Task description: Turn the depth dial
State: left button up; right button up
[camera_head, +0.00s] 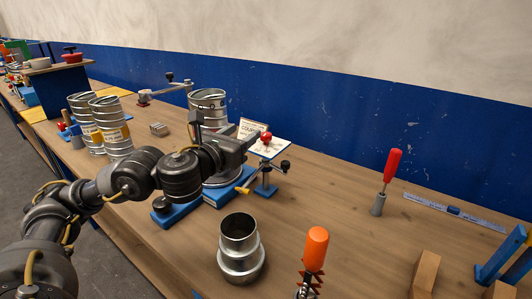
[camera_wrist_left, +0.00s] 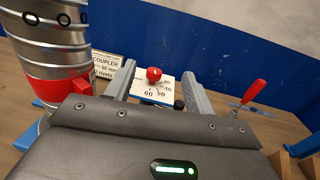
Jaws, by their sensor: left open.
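The depth dial is a white plate (camera_head: 270,148) with a red knob (camera_head: 266,137) on top, on a stand with a blue base. In the left wrist view, the red knob (camera_wrist_left: 153,75) stands on the numbered white plate (camera_wrist_left: 149,88), which shows between the two fingers. My left gripper (camera_head: 250,136) is open and empty, just left of the knob in the head view. In the left wrist view its fingers (camera_wrist_left: 160,70) lie on either side of the knob's line of sight. I cannot tell whether they touch it. My right gripper is not in view.
A metal duct (camera_wrist_left: 50,50) stands close left of the gripper, beside a coupler card (camera_wrist_left: 106,66). A metal coupler (camera_head: 240,248), an orange-handled tool (camera_head: 315,250) and a red-handled tool (camera_head: 388,175) stand on the bench. The blue wall board (camera_head: 350,115) runs behind.

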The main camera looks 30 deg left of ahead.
pick_arm(q)
jog(key=b, duration=0.4)
send_near(263, 137)
jog(key=w+b, duration=0.1)
jog(key=w, duration=0.7)
jog(key=shift+w+d, duration=0.1)
jog(key=shift+w, duration=1)
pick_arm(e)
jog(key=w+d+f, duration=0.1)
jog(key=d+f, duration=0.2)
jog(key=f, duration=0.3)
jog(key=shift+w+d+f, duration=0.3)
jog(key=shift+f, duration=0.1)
pick_arm(q)
jog(key=shift+c, duration=0.4)
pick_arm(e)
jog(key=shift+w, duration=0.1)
